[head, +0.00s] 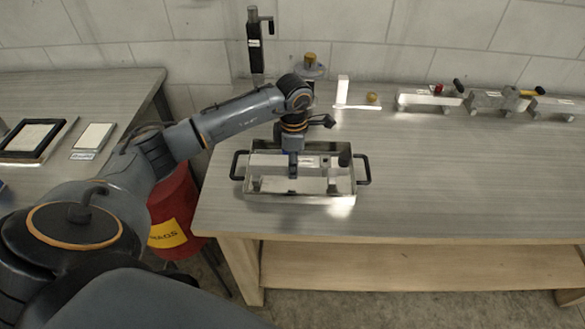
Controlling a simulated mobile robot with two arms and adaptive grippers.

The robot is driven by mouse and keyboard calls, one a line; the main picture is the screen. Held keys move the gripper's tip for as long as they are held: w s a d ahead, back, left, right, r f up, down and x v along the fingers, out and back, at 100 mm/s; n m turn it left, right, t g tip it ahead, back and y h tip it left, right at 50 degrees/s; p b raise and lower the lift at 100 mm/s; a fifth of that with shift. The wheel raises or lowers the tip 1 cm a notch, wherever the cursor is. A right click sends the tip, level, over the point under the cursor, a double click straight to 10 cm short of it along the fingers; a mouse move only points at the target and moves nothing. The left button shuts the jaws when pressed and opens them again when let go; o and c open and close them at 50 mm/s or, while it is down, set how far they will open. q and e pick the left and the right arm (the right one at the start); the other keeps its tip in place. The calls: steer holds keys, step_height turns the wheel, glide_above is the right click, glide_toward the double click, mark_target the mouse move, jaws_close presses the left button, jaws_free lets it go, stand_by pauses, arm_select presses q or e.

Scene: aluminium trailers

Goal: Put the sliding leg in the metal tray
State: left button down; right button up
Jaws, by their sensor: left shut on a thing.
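The metal tray (300,200) is a shallow silver box with black handles at its left and right ends, near the left end of the workbench. My left gripper (293,172) points down over the middle of the tray and is shut on a silver metal bar with a black knob, which looks like the sliding leg (318,161). The bar lies lengthwise within the tray's outline. I cannot tell whether it touches the tray floor. The gripper hides the middle of the bar. My right gripper is out of view.
Metal fixtures with knobs (430,99) stand along the back right of the workbench (450,180). A white bracket (343,92) and a yellow ball (373,98) are behind the tray. A red bin (175,205) stands between the tables. The bench right of the tray is clear.

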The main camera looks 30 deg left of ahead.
arm_select(q)
steer(key=f+p, duration=0.1)
steer(key=f, duration=0.2)
steer(key=shift+a+p, duration=0.2)
steer(key=shift+p, duration=0.15)
steer(key=shift+f, duration=0.1)
steer(key=shift+f, duration=0.1)
steer(key=c, duration=0.9)
jaws_free()
steer(key=shift+o, duration=0.3)
steer(key=shift+s, duration=0.1)
